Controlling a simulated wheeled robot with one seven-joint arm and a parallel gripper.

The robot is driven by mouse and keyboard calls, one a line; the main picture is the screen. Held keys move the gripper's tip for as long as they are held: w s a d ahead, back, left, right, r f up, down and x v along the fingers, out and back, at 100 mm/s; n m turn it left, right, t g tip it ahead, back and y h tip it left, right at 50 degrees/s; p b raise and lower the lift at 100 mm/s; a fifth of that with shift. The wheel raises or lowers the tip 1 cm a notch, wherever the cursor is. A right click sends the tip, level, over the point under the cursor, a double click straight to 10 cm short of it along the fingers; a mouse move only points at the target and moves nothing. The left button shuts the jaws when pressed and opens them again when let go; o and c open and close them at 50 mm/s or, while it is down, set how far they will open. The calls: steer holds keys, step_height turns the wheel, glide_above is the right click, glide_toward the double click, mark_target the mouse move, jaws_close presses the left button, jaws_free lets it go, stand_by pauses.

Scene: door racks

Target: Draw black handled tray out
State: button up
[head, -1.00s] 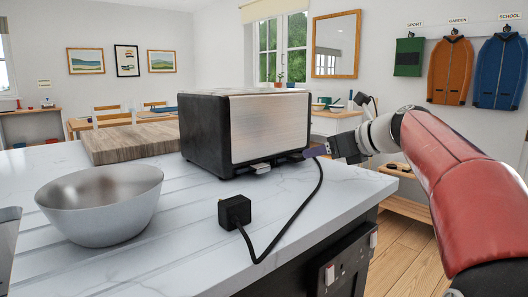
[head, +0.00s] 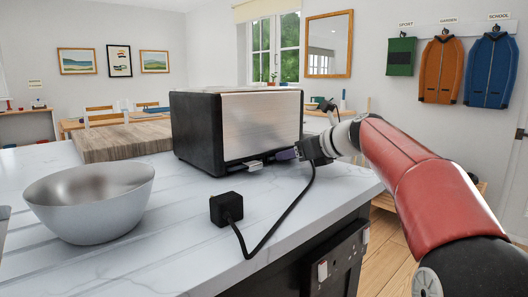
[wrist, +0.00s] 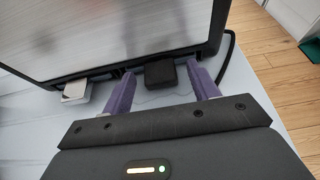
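A toaster-like appliance with black sides and a brushed metal front (head: 262,125) stands on the counter. In the wrist view, a black tray handle (wrist: 160,74) sticks out at the bottom of its front (wrist: 110,35). A pale silver handle (wrist: 77,92) sticks out further left, and also shows in the head view (head: 254,166). My gripper (wrist: 160,69) is open, with one purple finger on each side of the black handle and gaps between. In the head view my gripper (head: 289,154) is at the appliance's lower right front and largely hides the black handle.
A black plug (head: 226,207) lies on the counter in front, its cord (head: 285,213) running up beside my gripper. A metal bowl (head: 90,200) stands at the left, a wooden board (head: 122,143) behind. The counter before the appliance is otherwise bare.

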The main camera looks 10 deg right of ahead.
mark_target(329, 177)
steer(key=c, duration=1)
steer(key=shift+s+d+b, duration=0.4)
steer(key=shift+s+d, duration=0.6)
steer(key=shift+s, duration=0.4)
steer(key=shift+s+d+b, duration=0.45)
steer(key=shift+s+d, duration=0.6)
steer(key=shift+s, duration=0.3)
steer(key=shift+s+d+b, duration=0.4)
steer(key=shift+s+d, duration=0.6)
steer(key=shift+s, duration=0.4)
steer(key=shift+s+d, duration=1.1)
steer(key=shift+s, duration=0.4)
steer(key=shift+s+d, duration=1.05)
steer(key=shift+s, duration=0.45)
steer(key=shift+s+d, duration=1.1)
steer(key=shift+s, duration=0.4)
